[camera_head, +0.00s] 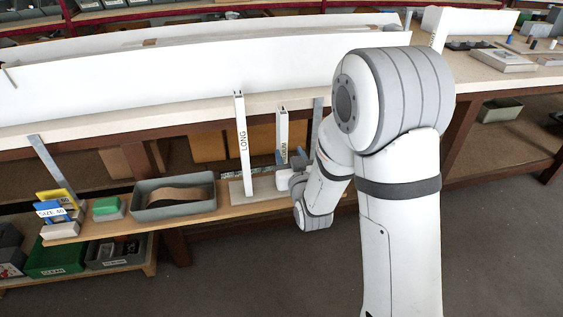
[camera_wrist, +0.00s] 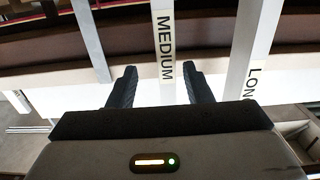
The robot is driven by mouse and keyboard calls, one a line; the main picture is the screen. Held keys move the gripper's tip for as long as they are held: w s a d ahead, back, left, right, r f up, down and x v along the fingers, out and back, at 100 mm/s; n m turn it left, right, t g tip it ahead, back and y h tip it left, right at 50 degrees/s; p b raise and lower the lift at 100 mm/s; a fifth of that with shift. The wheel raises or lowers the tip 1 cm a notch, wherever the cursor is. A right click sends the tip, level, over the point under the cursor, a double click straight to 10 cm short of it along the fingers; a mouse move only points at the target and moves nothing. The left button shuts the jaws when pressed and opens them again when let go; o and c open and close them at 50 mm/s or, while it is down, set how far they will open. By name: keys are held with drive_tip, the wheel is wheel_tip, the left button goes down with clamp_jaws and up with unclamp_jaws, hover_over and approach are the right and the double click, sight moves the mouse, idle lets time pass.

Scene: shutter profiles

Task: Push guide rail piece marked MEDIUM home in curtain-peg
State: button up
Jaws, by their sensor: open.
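The white guide rail piece marked MEDIUM (camera_head: 283,128) stands upright on the low shelf, right of the taller white piece marked LONG (camera_head: 241,130). In the wrist view, the MEDIUM piece (camera_wrist: 165,45) shows between and beyond the two dark fingers of my gripper (camera_wrist: 160,67), with a gap on each side. The LONG piece (camera_wrist: 254,45) is to the right of the fingers. In the head view, my gripper (camera_head: 290,163) is beside the lower part of the MEDIUM piece and partly covers it. The foot of the MEDIUM piece and its peg are hidden, so I cannot tell how it is seated.
A pale base block (camera_head: 237,190) is under the LONG piece. A grey-green tray (camera_head: 150,208), a green block (camera_head: 107,209) and SIZE 40 cards (camera_head: 52,211) are to the left. A slanted grey bar (camera_wrist: 90,40) is left of the fingers. A long white profile (camera_head: 190,75) lies above.

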drive_tip(key=shift+w+a+f, duration=0.2)
drive_tip(key=shift+w+a, duration=0.1)
drive_tip(key=shift+w, duration=0.1)
drive_tip(key=x, duration=0.7)
drive_tip(key=shift+a, duration=0.2)
drive_tip(key=shift+s, duration=0.1)
drive_tip(key=shift+c, duration=0.4)
clamp_jaws()
